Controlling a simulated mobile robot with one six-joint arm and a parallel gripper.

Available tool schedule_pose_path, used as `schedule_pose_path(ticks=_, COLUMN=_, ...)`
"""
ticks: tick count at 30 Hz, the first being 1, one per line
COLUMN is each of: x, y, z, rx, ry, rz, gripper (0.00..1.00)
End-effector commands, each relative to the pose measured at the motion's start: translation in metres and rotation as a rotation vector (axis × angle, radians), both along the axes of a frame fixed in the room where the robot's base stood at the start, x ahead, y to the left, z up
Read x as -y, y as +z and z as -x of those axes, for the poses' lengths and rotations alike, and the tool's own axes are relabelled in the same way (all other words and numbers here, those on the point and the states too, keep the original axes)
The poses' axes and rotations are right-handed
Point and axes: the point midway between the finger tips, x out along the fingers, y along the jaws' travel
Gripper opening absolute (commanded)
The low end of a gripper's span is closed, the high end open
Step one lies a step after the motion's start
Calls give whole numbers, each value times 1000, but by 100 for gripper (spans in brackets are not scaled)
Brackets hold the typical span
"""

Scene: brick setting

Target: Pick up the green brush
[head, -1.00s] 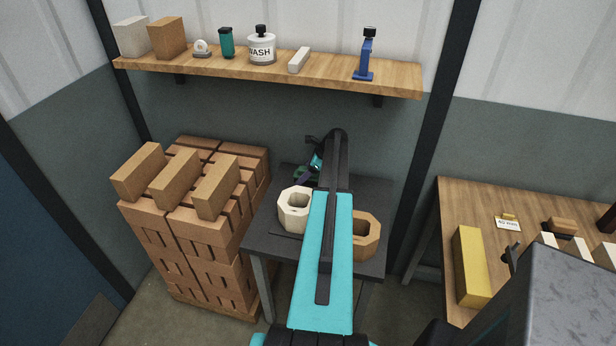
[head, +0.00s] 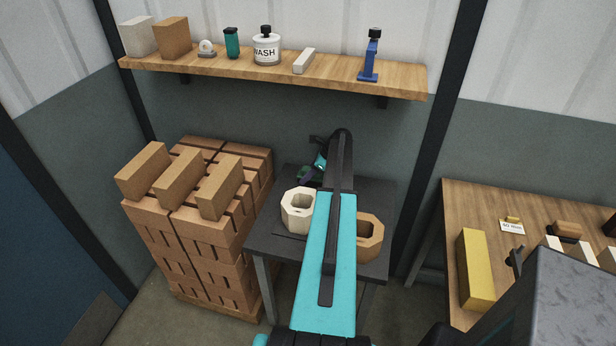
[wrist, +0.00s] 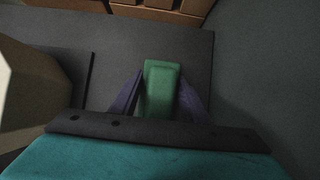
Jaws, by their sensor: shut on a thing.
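The green brush (wrist: 161,88) is between the two purple fingers of my gripper (wrist: 158,98) in the wrist view, with the fingers against its sides. Its lower part is hidden by my gripper. In the head view my gripper (head: 312,172) is at the back left of the small dark table (head: 262,240), and a bit of the green brush (head: 303,173) shows beside it. Whether the brush touches the tabletop cannot be told.
A cream hollow block (head: 297,212) and a tan hollow block (head: 369,238) stand on the same table. Stacked bricks (head: 200,235) are to the left. A wooden shelf (head: 215,76) with several items hangs above. A workbench (head: 458,200) with a yellow block (head: 475,268) is at right.

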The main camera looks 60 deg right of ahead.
Motion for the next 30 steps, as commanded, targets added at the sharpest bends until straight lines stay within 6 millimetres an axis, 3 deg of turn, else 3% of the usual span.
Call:
schedule_pose_path(ticks=10, x=0, y=30, z=0, rx=2, ry=0, rz=3, gripper=16)
schedule_pose_path(ticks=30, x=-39, y=40, z=116, rx=0, ry=-1, rz=0, gripper=16)
